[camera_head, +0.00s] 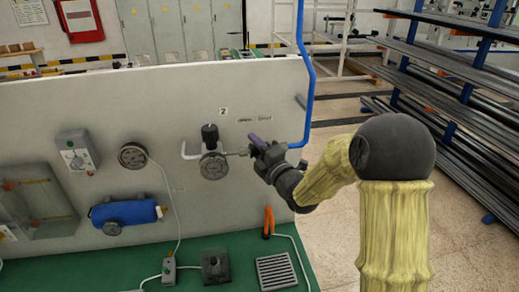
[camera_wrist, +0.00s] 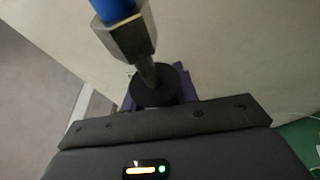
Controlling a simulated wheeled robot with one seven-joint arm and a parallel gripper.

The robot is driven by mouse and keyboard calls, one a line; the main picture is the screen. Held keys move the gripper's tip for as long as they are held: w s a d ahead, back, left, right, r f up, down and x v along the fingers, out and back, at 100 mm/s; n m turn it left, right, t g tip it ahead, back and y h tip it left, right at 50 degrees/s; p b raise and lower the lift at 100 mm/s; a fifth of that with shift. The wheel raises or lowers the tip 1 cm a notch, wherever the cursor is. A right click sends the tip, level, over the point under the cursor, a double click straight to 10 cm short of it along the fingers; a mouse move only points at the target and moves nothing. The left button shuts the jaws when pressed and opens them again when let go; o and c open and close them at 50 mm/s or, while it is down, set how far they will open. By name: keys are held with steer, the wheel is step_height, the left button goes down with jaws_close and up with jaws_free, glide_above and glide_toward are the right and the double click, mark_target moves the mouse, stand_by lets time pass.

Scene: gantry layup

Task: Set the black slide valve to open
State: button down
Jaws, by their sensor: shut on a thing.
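The black slide valve shows in the wrist view as a black round sleeve (camera_wrist: 155,88) on a metal fitting below a blue hose. My gripper (camera_head: 258,148) is at the right side of the panel, below the "OPEN SHUT" label. Its purple fingers (camera_wrist: 128,103) lie on both sides of the black sleeve and are shut on it. In the head view my gripper covers most of the valve. Which end of its travel the sleeve is at cannot be told.
The pale panel (camera_head: 110,100) carries a regulator with black knob (camera_head: 210,136) and gauge (camera_head: 213,166) just left of my gripper. The blue pipe (camera_head: 308,90) rises close to its right. Orange-handled pliers (camera_head: 268,222) and a grate (camera_head: 276,271) are below.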

steer(key=shift+s+a, duration=0.1)
steer(key=shift+a, duration=0.1)
steer(key=c, duration=1.1)
jaws_free()
steer(key=shift+a, duration=0.15)
steer(key=shift+d, duration=0.2)
steer(key=b+v, duration=0.7)
steer(key=v, duration=1)
steer(key=shift+s+f, duration=0.15)
steer(key=shift+d, duration=0.1)
